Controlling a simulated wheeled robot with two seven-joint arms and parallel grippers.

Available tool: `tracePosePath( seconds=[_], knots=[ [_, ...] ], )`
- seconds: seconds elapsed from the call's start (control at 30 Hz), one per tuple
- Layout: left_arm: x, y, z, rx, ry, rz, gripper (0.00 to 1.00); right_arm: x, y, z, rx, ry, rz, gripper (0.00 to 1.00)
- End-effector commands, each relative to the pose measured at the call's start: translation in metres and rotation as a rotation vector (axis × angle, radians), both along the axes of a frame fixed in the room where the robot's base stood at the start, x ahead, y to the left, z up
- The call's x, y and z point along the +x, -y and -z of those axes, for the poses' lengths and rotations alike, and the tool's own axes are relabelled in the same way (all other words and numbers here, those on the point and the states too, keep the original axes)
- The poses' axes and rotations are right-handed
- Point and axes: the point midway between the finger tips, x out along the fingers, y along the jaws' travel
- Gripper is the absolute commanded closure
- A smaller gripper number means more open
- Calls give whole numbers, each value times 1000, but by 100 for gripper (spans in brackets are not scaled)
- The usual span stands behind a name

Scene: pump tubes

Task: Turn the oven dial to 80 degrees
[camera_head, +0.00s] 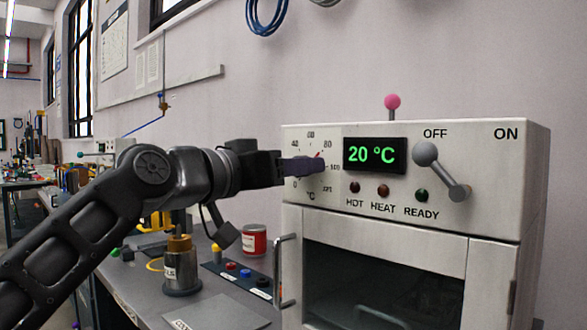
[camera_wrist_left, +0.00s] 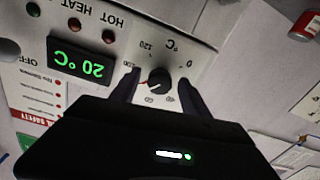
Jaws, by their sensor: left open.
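The oven (camera_head: 385,225) has a white front panel with a green display (camera_head: 375,155) reading 20 °C. Its black dial (camera_wrist_left: 159,80) shows between my fingers in the wrist view; in the head view my gripper mostly covers it. The dial's red mark points toward the 80 on the printed scale. My left gripper (camera_head: 303,168) is open in front of the dial; its two fingers (camera_wrist_left: 159,88) stand on either side of the knob. I cannot tell whether they touch it. My right gripper is not in view.
A grey lever (camera_head: 440,170) on the panel points toward OFF. A pink ball knob (camera_head: 392,101) stands on the oven top. The oven door has a handle (camera_head: 284,270). A metal pot (camera_head: 181,268), a red can (camera_head: 254,240) and a button strip (camera_head: 237,280) sit on the bench.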

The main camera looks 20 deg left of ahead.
Motion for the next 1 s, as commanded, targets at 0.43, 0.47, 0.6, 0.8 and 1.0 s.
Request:
tracePosePath(
  seconds=[0.43,0.47,0.6,0.8,1.0],
  knots=[
    [-41,-13,-2,-1,3,-1,46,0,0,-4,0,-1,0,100],
    [-46,-15,-2,-1,3,-1,46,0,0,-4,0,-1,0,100],
    [-65,-21,-1,0,1,-1,46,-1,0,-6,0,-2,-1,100],
    [-75,-24,0,0,-1,0,46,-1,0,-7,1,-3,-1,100],
    [-74,-24,0,0,-1,0,46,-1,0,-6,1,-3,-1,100]
  ],
)
